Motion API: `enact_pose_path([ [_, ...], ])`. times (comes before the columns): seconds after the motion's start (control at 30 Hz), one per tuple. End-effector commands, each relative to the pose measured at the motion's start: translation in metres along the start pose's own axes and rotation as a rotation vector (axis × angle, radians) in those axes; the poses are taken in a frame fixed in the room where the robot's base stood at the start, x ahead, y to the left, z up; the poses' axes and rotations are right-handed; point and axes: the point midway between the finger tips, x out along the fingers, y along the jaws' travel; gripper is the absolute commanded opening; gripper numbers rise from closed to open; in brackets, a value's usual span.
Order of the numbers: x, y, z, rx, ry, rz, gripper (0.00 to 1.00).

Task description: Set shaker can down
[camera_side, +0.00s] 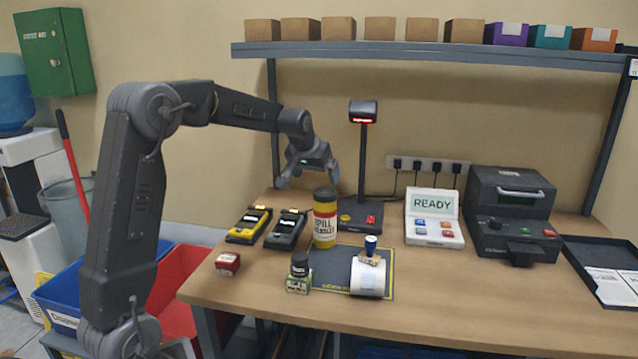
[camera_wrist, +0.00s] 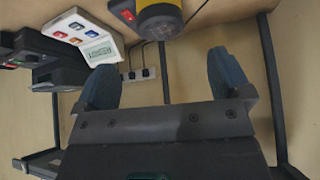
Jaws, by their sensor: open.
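The shaker can (camera_side: 325,222), yellow with a white label band and a dark lid, stands upright on the table at the back left corner of the dark mat. My gripper (camera_side: 309,180) is open and empty, above and behind the can and apart from it. In the wrist view my gripper's two fingers (camera_wrist: 164,80) are spread with nothing between them. Part of the can (camera_wrist: 160,20) shows at the top edge of that view, beyond the fingers.
A scanner stand (camera_side: 363,165) rises just right of my gripper. Two handheld devices (camera_side: 268,228) lie left of the can. A small dark-capped bottle (camera_side: 299,272) and a white roll (camera_side: 368,277) are in front. The READY panel (camera_side: 433,218) is to the right.

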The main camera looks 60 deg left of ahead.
Motion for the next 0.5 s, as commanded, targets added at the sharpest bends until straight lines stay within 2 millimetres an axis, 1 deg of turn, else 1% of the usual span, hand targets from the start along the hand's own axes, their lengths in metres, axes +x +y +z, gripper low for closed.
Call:
enact_pose_path([
  [0.07, -0.007, 0.002, 0.001, 0.003, 0.0, 0.002, 0.96],
  [0.17, -0.024, 0.013, 0.011, 0.025, -0.002, 0.016, 0.96],
  [0.27, -0.056, 0.037, 0.036, 0.076, -0.006, 0.048, 0.96],
  [0.3, -0.072, 0.049, 0.051, 0.104, -0.01, 0.065, 0.96],
  [0.37, -0.097, 0.064, 0.079, 0.149, -0.017, 0.092, 0.96],
  [0.4, -0.113, 0.072, 0.099, 0.18, -0.023, 0.111, 0.96],
  [0.47, -0.134, 0.083, 0.13, 0.228, -0.029, 0.139, 0.96],
  [0.5, -0.147, 0.087, 0.152, 0.259, -0.036, 0.157, 0.96],
])
